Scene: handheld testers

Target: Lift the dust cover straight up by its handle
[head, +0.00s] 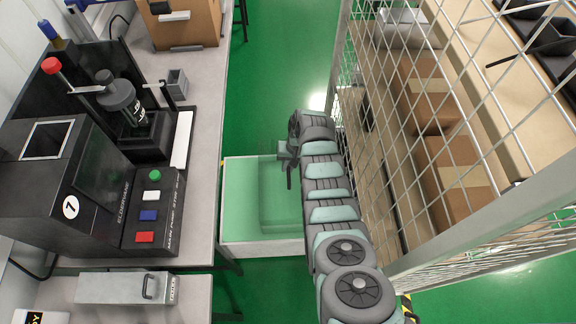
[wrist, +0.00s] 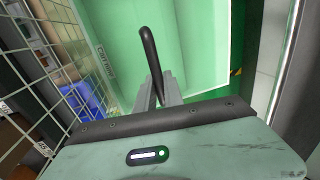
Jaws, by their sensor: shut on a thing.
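The dust cover (head: 240,190) is a see-through green box shape beside the workbench, in the middle of the head view. It fills much of the wrist view (wrist: 205,50) as a pale green surface. Its handle (wrist: 149,50) is a dark, rounded bar that stands out between my fingers in the wrist view. My gripper (head: 288,160) is at the right side of the cover in the head view, and its fingers (wrist: 160,92) are shut on the handle. My arm hides part of the cover's right side. I cannot tell whether the cover touches what is below it.
A bench (head: 205,120) with a black tester (head: 40,185) stands to the left. A wire mesh cage (head: 365,130) with shelves and cardboard boxes (head: 428,95) is close on the right of my arm. Green floor (head: 270,50) is clear beyond the cover.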

